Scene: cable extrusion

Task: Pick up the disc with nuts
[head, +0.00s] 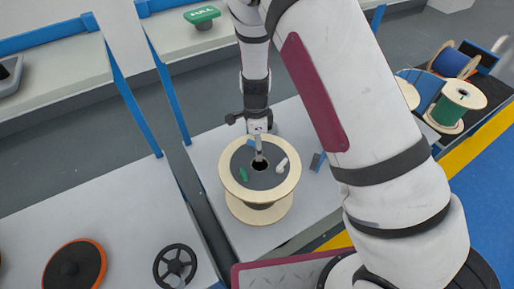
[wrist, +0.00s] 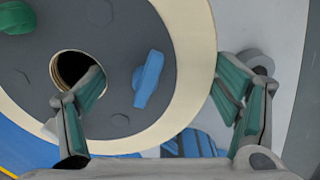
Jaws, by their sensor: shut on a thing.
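A dark grey disc (head: 262,179) with a round centre hole lies on top of a wooden cable spool (head: 234,190). A green nut (head: 243,174), a white nut (head: 281,165) and a blue nut (head: 250,143) sit on it. In the wrist view the grey disc (wrist: 190,95) fills the middle, with the blue nut (wrist: 148,78) and part of the green nut (wrist: 15,17). The exact contact is hidden.
The spool stands on a light table (head: 210,150). An orange-rimmed disc (head: 75,268) and a black handwheel (head: 175,265) lie on the left table. Green (head: 458,100) and blue (head: 452,62) cable spools stand at right.

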